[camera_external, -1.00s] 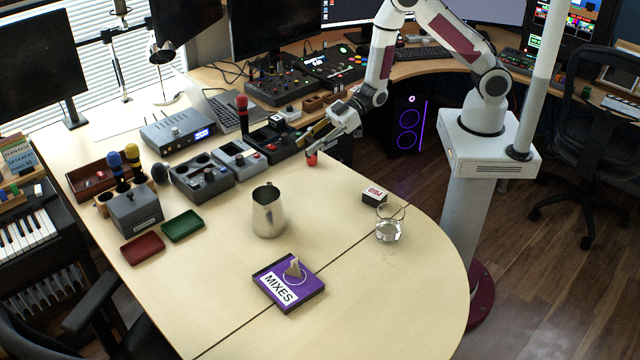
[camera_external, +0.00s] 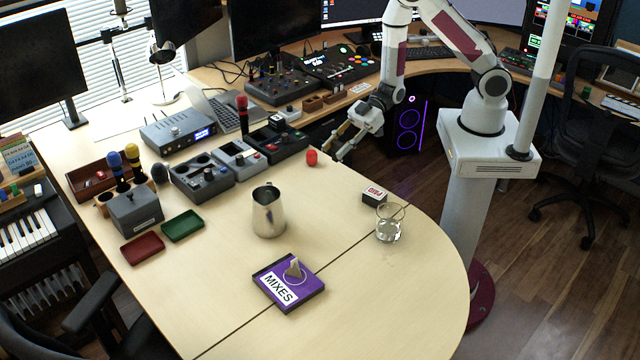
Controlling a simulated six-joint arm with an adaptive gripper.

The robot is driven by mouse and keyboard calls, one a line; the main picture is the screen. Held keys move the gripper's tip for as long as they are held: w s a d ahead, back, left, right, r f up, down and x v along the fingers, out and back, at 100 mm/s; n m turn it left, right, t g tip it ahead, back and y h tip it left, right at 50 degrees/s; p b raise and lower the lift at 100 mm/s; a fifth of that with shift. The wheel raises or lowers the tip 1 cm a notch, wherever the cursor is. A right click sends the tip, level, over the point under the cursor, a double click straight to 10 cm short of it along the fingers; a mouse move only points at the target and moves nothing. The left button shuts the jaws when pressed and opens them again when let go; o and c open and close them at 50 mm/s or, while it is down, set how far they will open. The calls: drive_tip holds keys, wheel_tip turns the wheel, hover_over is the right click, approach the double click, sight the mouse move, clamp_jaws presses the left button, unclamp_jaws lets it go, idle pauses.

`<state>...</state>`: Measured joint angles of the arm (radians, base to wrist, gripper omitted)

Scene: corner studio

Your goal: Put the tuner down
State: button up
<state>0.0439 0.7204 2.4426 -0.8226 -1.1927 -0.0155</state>
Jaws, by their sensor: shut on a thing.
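My gripper (camera_external: 341,152) is at the back right edge of the light wooden table (camera_external: 350,240), with its fingers pointing down and left. It is shut on the tuner, which is too small and too covered by the fingers to make out clearly. A small red object (camera_external: 311,157) stands on the table just left of the fingers, apart from them.
A metal pitcher (camera_external: 268,212) stands mid-table. A glass (camera_external: 389,224) and a small dark box (camera_external: 375,195) are at the right. A purple MIXES box (camera_external: 289,283) lies in front. Pedals (camera_external: 203,178) line the left back. The table front right is clear.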

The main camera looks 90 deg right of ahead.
drive_tip(key=shift+f, duration=2.85)
drive_tip(key=shift+f, duration=0.1)
drive_tip(key=shift+f, duration=2)
drive_tip(key=shift+f, duration=0.15)
drive_tip(key=o, duration=0.9)
drive_tip(key=shift+s+d+r, duration=0.1)
drive_tip(key=shift+d+r, duration=0.05)
drive_tip(key=shift+r, duration=0.1)
drive_tip(key=shift+v, duration=3.55)
